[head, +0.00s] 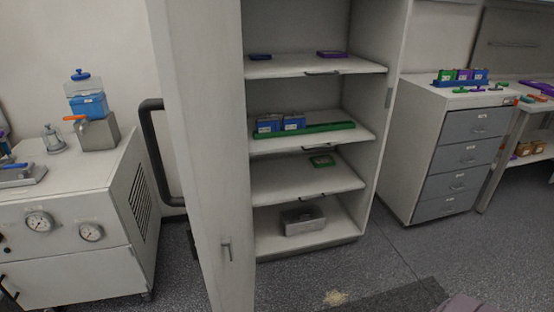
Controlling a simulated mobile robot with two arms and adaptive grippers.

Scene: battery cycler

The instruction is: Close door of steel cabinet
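The tall white steel cabinet (396,45) stands in the middle of the head view, and its shelves face me. Its door (195,130) is open on the left side and swung out toward me. A small handle (227,248) sits low on the door. The top of the cabinet is cut off. Neither of my grippers is in view.
A white machine (75,215) with gauges stands left of the door, with a dark pipe (152,150) behind. A grey drawer unit (445,150) stands to the right. The floor (390,262) before the cabinet is mostly clear, with a dark mat (400,298) at the front.

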